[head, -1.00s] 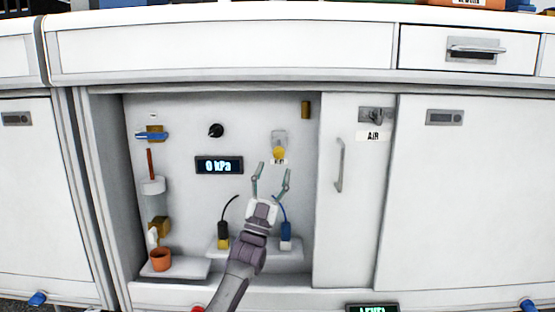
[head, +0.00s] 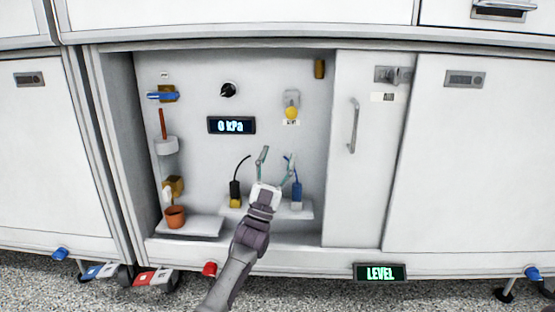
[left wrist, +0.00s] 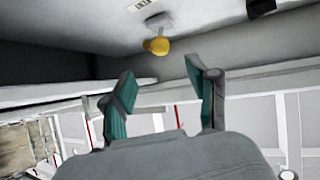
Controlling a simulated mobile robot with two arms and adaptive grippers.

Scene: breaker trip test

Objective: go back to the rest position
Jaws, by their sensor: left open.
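My left gripper (head: 274,168) is open and empty in front of the open cabinet bay, below the yellow knob (head: 291,113) and apart from it. In the left wrist view its two teal fingers (left wrist: 164,105) stand wide apart with nothing between them. The yellow knob also shows there (left wrist: 157,46), beyond the fingers. My right gripper is in neither view.
The bay holds a display (head: 231,125) reading 0 kPa, a black knob (head: 229,90), a blue-handled valve (head: 162,96), an orange pot (head: 175,217) and a shelf (head: 265,212) with two cabled plugs.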

